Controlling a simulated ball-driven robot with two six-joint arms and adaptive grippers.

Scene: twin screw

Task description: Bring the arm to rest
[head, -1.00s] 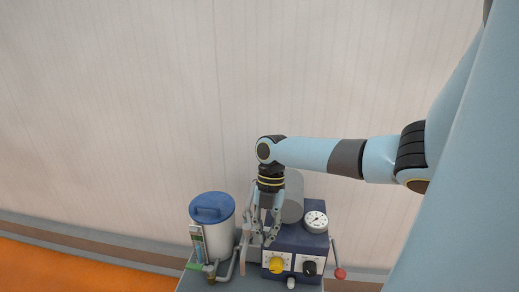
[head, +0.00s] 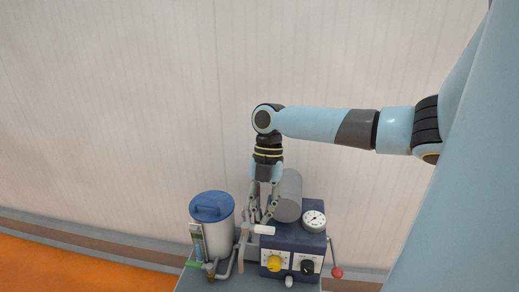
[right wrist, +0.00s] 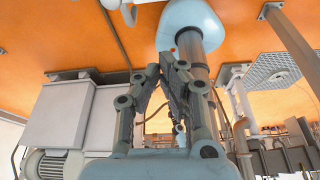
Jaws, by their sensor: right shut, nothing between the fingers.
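My right gripper (head: 260,218) hangs pointing down from my light-blue arm, above the bench-top machine. It is shut and empty, just left of the grey cylinder (head: 288,196). In the right wrist view its fingers (right wrist: 166,76) meet at the tips. My left gripper is in no view.
Below stands a dark blue box (head: 284,243) with a yellow knob (head: 274,263), black knob (head: 307,266) and round gauge (head: 313,221). A white tank with a blue lid (head: 212,206) is left; a red-tipped lever (head: 336,271) is right. The wall behind is bare.

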